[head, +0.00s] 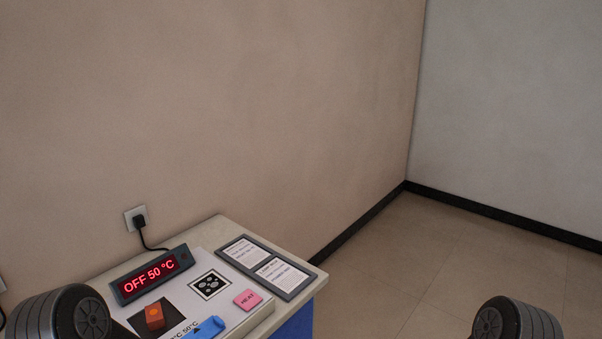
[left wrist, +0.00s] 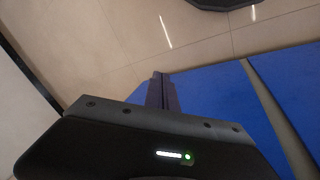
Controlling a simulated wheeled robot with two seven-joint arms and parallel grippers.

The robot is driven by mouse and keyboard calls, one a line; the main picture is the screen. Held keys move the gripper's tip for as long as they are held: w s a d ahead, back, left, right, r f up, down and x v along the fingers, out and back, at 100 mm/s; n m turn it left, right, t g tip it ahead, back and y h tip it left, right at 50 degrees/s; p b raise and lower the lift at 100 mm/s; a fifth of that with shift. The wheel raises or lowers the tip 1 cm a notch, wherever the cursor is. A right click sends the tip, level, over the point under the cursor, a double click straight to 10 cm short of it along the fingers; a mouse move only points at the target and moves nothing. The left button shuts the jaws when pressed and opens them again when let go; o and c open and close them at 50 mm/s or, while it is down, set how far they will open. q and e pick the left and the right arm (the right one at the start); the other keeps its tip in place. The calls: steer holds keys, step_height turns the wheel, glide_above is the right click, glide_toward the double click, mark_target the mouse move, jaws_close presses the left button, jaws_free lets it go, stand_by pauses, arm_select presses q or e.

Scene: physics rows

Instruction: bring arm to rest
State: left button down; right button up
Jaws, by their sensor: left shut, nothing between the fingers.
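My left gripper (left wrist: 160,90) shows in the left wrist view with its fingers together and nothing between them. It hangs in front of a blue cabinet face, with tiled floor beyond. In the head view only dark round parts of my arms show at the bottom left and bottom right corners; neither gripper is visible there. My right gripper is in no view.
A bench (head: 213,233) against the wall holds a display (head: 150,274) reading "OFF 50 °C", an orange switch (head: 155,316), a blue piece (head: 205,328), a pink HEAT button (head: 248,299) and framed cards (head: 280,273). A plug (head: 139,221) sits in the wall. Floor (head: 430,265) at right is clear.

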arm_select(q)
steer(key=s+d+f+m+g+h, duration=0.1)
steer(key=s+d+f+g, duration=0.1)
steer(key=s, duration=0.8)
steer(key=x, duration=0.2)
steer(key=shift+s+d+f, duration=0.15)
steer(key=shift+d+f, duration=0.05)
steer(key=shift+d, duration=0.15)
